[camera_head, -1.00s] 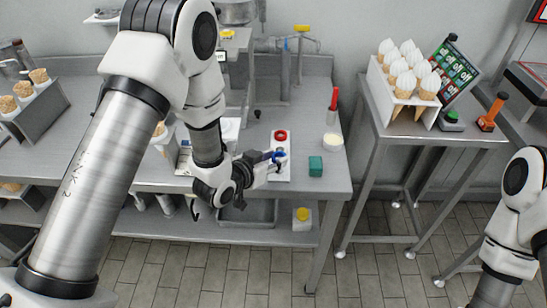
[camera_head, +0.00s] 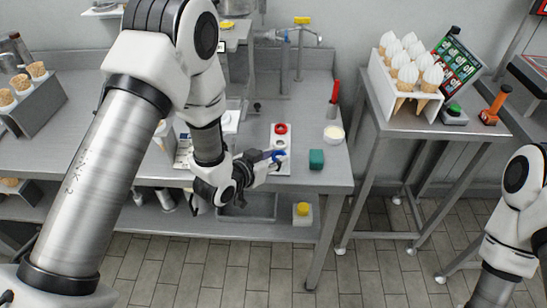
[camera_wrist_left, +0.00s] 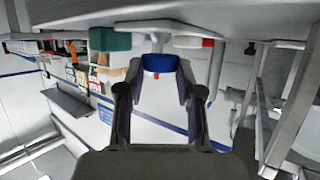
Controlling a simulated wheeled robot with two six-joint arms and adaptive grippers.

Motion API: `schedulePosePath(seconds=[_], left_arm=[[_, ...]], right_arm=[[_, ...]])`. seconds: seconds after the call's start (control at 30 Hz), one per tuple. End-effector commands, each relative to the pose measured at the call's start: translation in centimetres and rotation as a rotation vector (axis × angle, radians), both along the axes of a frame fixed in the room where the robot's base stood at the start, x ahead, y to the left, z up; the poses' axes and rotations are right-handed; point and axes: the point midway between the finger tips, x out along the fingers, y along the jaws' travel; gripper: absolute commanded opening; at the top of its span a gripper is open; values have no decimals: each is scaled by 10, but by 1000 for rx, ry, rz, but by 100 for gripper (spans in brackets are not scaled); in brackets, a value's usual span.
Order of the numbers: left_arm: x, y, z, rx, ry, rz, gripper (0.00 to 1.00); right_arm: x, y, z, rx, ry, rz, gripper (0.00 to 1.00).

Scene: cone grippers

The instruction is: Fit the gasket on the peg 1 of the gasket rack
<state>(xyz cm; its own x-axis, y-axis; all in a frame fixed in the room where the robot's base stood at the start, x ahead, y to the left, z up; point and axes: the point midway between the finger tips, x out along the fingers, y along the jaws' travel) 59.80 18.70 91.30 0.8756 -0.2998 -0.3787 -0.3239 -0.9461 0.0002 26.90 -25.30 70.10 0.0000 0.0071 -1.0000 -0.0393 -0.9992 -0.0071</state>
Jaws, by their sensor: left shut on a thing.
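My left gripper (camera_head: 273,157) is shut on the blue gasket (camera_head: 279,155) over the front part of the white gasket rack (camera_head: 281,168). In the left wrist view the blue gasket (camera_wrist_left: 159,63) sits between the fingertips. A pale post shows right beside it there, against a pale plate. I cannot tell whether the gasket is around a peg or only in line with one. A red ring (camera_head: 281,128) is at the far end of the rack, with a white peg or ring (camera_head: 280,142) between. My right gripper is not in view.
A green block (camera_head: 316,159) stands close to the right of the rack. A white tub (camera_head: 333,135) and a red-handled tool (camera_head: 334,92) stand farther right. A side table (camera_head: 420,125) holds a rack of white-topped cones. The table's front edge is near my left gripper.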

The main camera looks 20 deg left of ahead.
Motion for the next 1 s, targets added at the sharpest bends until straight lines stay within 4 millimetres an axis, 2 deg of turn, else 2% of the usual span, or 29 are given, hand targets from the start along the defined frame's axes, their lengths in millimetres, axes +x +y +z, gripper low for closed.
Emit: schedulePosePath(seconds=[0.33,1.0], left_arm=[[0,0,-1,0,0,0,19],[0,0,-22,0,0,0,19]], right_arm=[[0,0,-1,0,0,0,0],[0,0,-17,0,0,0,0]])
